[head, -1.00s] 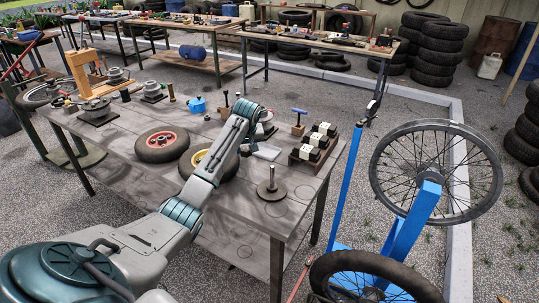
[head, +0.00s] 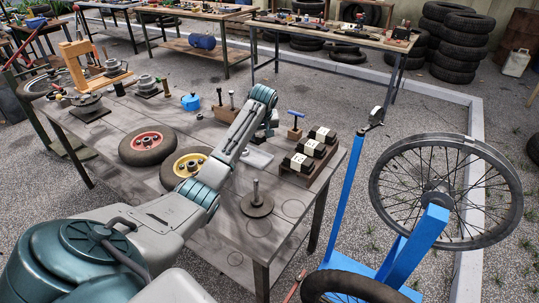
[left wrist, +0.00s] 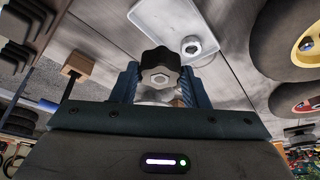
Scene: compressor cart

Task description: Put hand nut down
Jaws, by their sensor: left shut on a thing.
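The hand nut (left wrist: 160,68) is a dark, lobed knob with a pale hexagonal centre. In the left wrist view it sits between the blue fingers of my left gripper (left wrist: 159,82), which is shut on it. In the head view my left arm reaches over the workbench (head: 221,230), and its gripper (head: 268,126) is mostly hidden behind the wrist, near a pale plate (head: 257,158). In the wrist view this plate (left wrist: 183,20) has a round fitting and lies beyond the nut. I cannot tell the nut's height above the bench. My right gripper is out of view.
A red-hubbed wheel (head: 148,146) and a yellow-hubbed wheel (head: 178,165) lie left of the arm. A disc with an upright post (head: 257,204) stands nearer. A rack of black-and-white blocks (head: 309,154) and a blue T-handle (head: 296,116) are to the right. The bench's front right is fairly clear.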

